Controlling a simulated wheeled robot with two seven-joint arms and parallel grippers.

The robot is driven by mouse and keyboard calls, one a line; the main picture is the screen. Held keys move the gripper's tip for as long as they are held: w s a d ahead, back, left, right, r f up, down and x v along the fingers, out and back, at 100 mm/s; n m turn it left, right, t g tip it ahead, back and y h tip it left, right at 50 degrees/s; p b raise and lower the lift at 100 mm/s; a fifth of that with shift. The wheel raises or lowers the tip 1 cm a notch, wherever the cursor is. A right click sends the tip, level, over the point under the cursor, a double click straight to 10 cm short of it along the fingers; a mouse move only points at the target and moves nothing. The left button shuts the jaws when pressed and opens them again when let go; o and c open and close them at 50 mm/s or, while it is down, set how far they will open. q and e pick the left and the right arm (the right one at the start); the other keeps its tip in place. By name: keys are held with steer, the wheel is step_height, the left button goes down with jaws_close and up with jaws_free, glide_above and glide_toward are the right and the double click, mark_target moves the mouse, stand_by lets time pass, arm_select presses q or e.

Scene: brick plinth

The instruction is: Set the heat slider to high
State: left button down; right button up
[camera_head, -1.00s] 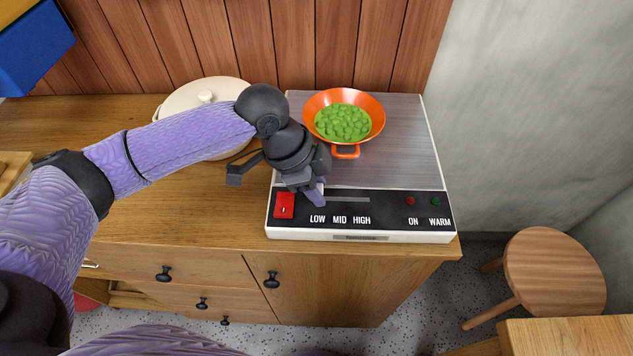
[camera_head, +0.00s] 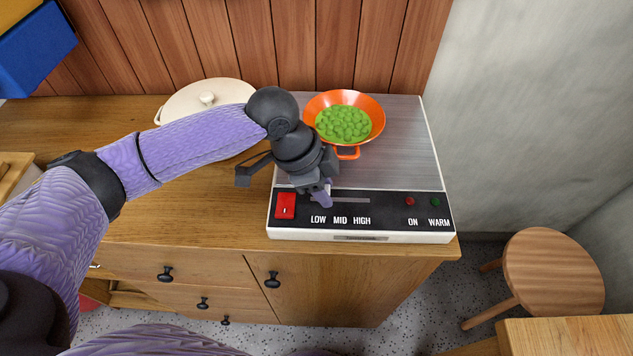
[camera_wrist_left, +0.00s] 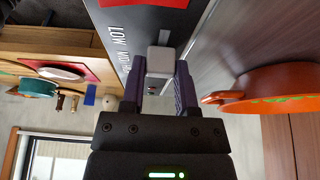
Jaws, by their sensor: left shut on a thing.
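The hot plate (camera_head: 400,170) has a black front panel with a slider slot (camera_head: 352,200) above the words LOW, MID and HIGH. My left gripper (camera_head: 322,200) is over the slot's left part, above LOW. In the left wrist view my left gripper (camera_wrist_left: 160,88) is shut on the pale grey slider knob (camera_wrist_left: 159,62), with a dark finger on each side. My right gripper is in neither view.
An orange pan (camera_head: 372,122) of green pieces stands on the plate behind the gripper. A red switch (camera_head: 285,206) is left of the slot. A lidded cream pot (camera_head: 190,105) stands behind my left arm. The panel right of the slot is clear.

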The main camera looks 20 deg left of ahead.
mark_target(370, 201)
arm_select(q)
steer(key=d, duration=0.1)
steer(key=w+d+p, duration=0.1)
steer(key=d, duration=0.3)
steer(key=shift+w+d+r+p, duration=0.1)
steer(key=shift+w+d+p, duration=0.05)
steer(key=shift+w+p, duration=0.15)
steer(key=shift+d, duration=0.35)
steer(key=c, duration=0.8)
jaws_free()
steer(key=o, duration=0.4)
steer(key=shift+w+d, duration=0.15)
steer(key=shift+d, duration=0.05)
steer(key=shift+o, duration=0.2)
steer(key=shift+a, duration=0.1)
steer(key=p+v, duration=0.3)
steer(key=v, duration=0.6)
steer(key=shift+a+r, duration=0.15)
steer(key=shift+r, duration=0.15)
